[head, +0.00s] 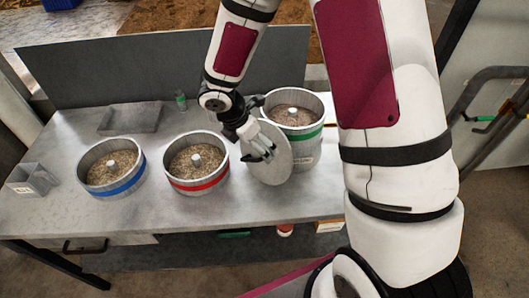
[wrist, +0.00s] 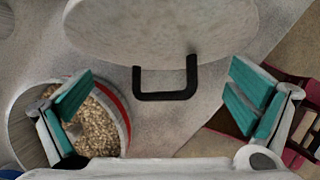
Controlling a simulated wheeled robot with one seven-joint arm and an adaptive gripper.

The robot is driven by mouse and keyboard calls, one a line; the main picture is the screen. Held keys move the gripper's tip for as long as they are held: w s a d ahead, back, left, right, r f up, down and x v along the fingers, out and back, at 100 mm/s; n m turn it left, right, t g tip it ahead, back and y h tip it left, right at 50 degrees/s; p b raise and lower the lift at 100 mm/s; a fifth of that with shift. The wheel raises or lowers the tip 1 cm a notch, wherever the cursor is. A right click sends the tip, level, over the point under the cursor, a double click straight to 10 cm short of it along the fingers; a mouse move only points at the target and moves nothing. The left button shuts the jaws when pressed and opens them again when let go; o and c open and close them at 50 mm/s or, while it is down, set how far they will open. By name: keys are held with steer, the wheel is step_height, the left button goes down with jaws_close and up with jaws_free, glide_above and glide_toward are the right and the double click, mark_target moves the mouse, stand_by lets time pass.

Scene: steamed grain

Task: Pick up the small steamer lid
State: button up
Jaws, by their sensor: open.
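The lid (head: 271,168) is a round grey disc, tilted up on edge in front of the green-banded steamer (head: 305,133). I cannot tell what supports it. In the wrist view the lid (wrist: 160,28) fills the top middle, with its black U-shaped handle (wrist: 166,96) pointing toward me. My gripper (head: 260,150) is at the lid's face in the head view and hides part of it. In the wrist view its teal-padded fingers (wrist: 160,98) are wide apart, one on each side of the handle. Neither finger visibly touches the handle.
A red-banded steamer (head: 197,182) stands left of my gripper, a blue-banded one (head: 112,184) further left, both filled with grain. A grey tray (head: 130,118), a small bottle (head: 181,100) and a grey box (head: 33,178) are also on the table. The table front (head: 190,218) is clear.

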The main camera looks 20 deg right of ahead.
steer(key=shift+x, duration=1)
jaws_close()
